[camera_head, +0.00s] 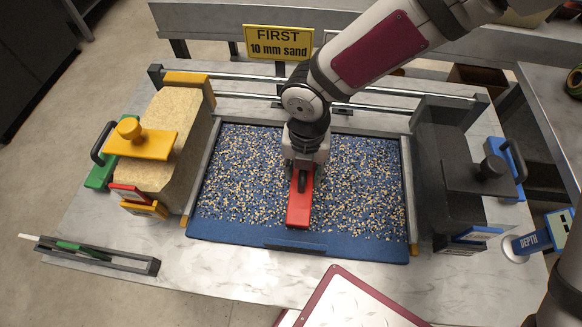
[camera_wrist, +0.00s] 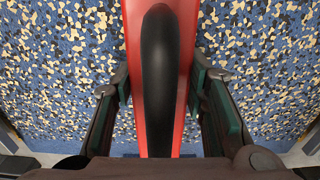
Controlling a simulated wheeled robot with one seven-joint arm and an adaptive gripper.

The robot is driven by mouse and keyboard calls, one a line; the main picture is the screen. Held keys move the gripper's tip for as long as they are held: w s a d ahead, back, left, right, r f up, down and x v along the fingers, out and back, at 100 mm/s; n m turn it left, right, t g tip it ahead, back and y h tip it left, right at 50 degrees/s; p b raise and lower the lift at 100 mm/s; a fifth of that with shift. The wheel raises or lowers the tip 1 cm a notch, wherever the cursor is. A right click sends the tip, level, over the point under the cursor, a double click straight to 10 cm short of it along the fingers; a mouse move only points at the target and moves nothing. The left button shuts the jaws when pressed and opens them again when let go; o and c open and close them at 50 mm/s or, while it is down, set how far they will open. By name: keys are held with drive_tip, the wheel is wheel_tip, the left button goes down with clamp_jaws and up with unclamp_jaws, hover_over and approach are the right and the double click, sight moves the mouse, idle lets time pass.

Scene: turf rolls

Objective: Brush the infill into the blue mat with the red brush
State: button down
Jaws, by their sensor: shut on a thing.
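The blue mat (camera_head: 230,230) lies on the table, with tan and dark infill granules (camera_head: 245,175) scattered over most of it. Its front strip is bare blue. The red brush (camera_head: 299,205) stands on the middle of the mat, its long body running front to back. My gripper (camera_head: 303,168) is above it, shut on the brush's black handle. In the wrist view my gripper's fingers (camera_wrist: 160,88) lie on both sides of the red brush body (camera_wrist: 137,110) and its black handle (camera_wrist: 158,80). The bristles are hidden beneath the body.
A sand-coloured hopper (camera_head: 170,110) with a yellow top stands left of the mat, a dark hopper (camera_head: 450,195) right. Rails (camera_head: 240,95) and a yellow "FIRST 10 mm sand" sign (camera_head: 278,43) are behind. A slotted holder (camera_head: 95,255) and a blue "DEPTH" gauge (camera_head: 535,240) flank the front.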

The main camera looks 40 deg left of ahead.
sight(374, 187)
drive_tip(key=shift+w+d+p, duration=0.55)
drive_tip(key=shift+w+d, duration=0.7)
drive_tip(key=shift+d, duration=1.15)
drive_tip(key=shift+w+d+p, duration=0.5)
drive_tip(key=shift+w+d, duration=0.7)
drive_tip(key=shift+d, duration=1.2)
drive_tip(key=shift+w+d+p, duration=0.55)
drive_tip(key=shift+w+d, duration=0.7)
drive_tip(key=shift+d, duration=1.15)
drive_tip(key=shift+s+a+b, duration=0.15)
drive_tip(key=shift+s+a, duration=0.35)
drive_tip(key=shift+a, duration=0.45)
drive_tip(key=shift+s+a+b, duration=0.1)
drive_tip(key=shift+s+a, duration=0.35)
drive_tip(key=shift+a, duration=0.55)
drive_tip(key=shift+s+a+b, duration=0.15)
drive_tip(key=shift+s+a, duration=0.35)
drive_tip(key=shift+a, duration=0.45)
drive_tip(key=shift+d, duration=0.1)
drive_tip(key=shift+w+d+p, duration=0.25)
drive_tip(key=shift+w+d, duration=0.25)
drive_tip(key=shift+d, duration=0.45)
drive_tip(key=shift+w+d+p, duration=0.2)
drive_tip(key=shift+w+d, duration=0.25)
drive_tip(key=shift+d, duration=0.45)
drive_tip(key=shift+w+d+p, duration=0.25)
drive_tip(key=shift+w+d, duration=0.25)
drive_tip(key=shift+d, duration=0.45)
drive_tip(key=shift+r+p, duration=2.95)
drive_tip(key=shift+r, duration=0.55)
